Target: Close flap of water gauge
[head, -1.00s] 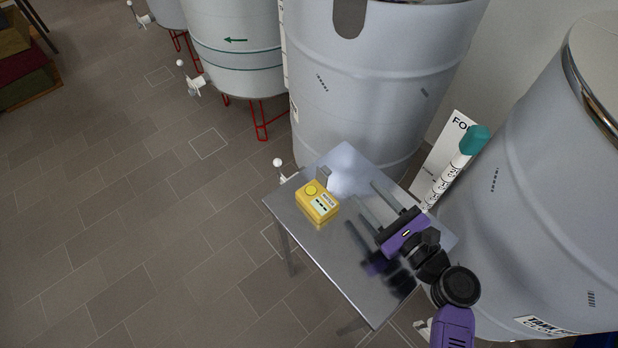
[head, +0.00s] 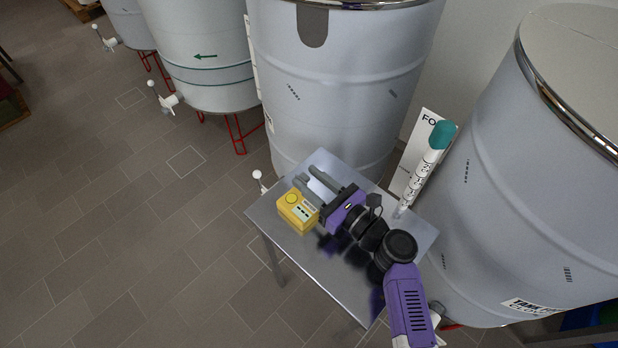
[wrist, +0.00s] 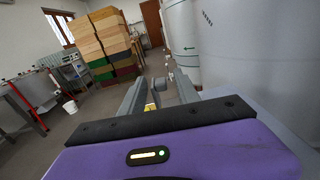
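The water gauge, a yellow box (head: 297,213) with a round yellow dial and a pale label, stands on the metal table near its left corner in the head view. Its grey flap is hard to tell from my grey fingers there; it appears upright at the box's back edge. My gripper (head: 305,175) is above the table just behind and right of the box, its two fingers apart with no object seen held. In the wrist view the open fingers (wrist: 160,84) point ahead, and a small yellow patch shows between them. Contact with the flap cannot be told.
The small metal table (head: 345,285) is otherwise mostly bare. A white tube with a teal cap (head: 441,134) rises at its right back, before a white sign (head: 417,130). Large grey tanks (head: 340,90) stand close behind and right. Open tiled floor lies left.

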